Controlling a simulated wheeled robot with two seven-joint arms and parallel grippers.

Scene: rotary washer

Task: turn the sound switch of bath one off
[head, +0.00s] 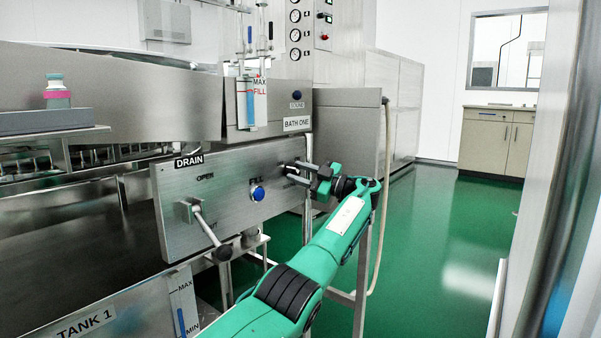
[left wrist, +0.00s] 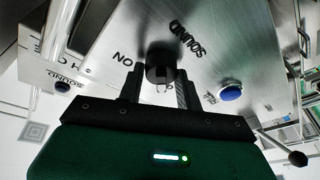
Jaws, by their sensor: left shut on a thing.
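The sound switch (left wrist: 161,66) is a dark round knob on the steel panel (head: 225,200) under the BATH ONE label (head: 297,124). In the left wrist view a SOUND label (left wrist: 188,37) and an ON label (left wrist: 122,57) are beside it. My left gripper (head: 301,171) reaches the right end of the panel in the head view. Its two fingers, also in the left wrist view (left wrist: 156,88), are shut on the knob from both sides. The fingers mostly hide the knob in the head view, and its turned position is hard to read. My right gripper is not in view.
A blue button (head: 257,192) is left of the switch on the same panel. The drain lever (head: 206,226) juts out at the panel's left. A blue SOUND indicator (head: 297,95) is above. A hose (head: 385,190) hangs at the right, with open green floor beyond.

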